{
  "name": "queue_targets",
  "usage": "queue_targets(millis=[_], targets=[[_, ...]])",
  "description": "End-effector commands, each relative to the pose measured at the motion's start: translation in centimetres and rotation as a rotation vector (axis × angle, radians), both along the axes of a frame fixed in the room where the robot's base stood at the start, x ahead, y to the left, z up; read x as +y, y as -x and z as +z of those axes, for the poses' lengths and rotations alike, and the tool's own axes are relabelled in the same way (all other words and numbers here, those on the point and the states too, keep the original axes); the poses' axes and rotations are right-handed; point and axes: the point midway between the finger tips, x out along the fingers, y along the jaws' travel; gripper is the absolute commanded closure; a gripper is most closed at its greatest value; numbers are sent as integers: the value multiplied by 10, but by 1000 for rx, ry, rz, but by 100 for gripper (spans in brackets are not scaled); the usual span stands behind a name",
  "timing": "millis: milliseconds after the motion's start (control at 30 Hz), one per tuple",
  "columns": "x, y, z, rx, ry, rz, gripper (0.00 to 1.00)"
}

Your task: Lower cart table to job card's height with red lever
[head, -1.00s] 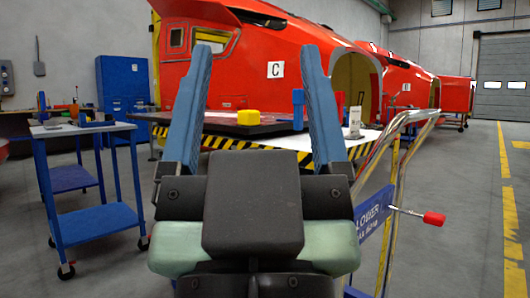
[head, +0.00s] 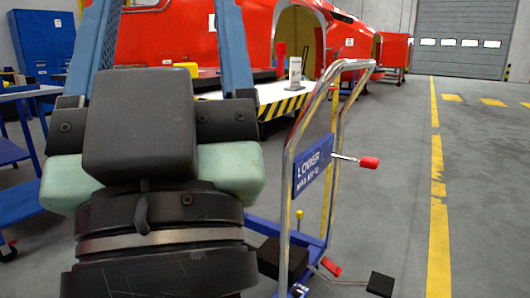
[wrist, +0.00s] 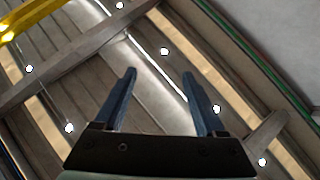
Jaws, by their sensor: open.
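The cart table (head: 272,92) has a white top and a black-and-yellow striped edge. A small white upright card (head: 295,73) stands on it; its print is too small to read. The red-tipped lever (head: 369,162) sticks out to the right beside a blue sign reading "LOWER" (head: 313,165) on the cart's chrome handle. A second, smaller red-ended part (head: 331,267) sits low near the cart base. My gripper (head: 165,30) points upward, open and empty, left of the lever and apart from it. Its two blue fingers also show in the wrist view (wrist: 159,74).
The chrome handle frame (head: 287,190) stands close to the right of my arm. A black pedal (head: 380,284) juts out near the floor. A blue cart (head: 20,205) is at the left. Red train noses (head: 155,40) stand behind. The floor to the right is clear.

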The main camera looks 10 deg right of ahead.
Motion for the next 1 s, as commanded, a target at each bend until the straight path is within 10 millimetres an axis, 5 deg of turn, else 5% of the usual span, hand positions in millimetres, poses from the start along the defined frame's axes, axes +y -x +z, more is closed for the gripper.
queue_targets(millis=[167, 367, 633, 1000], targets=[[0, 0, 15, 0, 0, 0, 62], [0, 0, 62, 0, 0, 0, 98], [0, 0, 123, -1, 0, 0, 100], [0, 0, 122, 0, 0, 0, 100]])
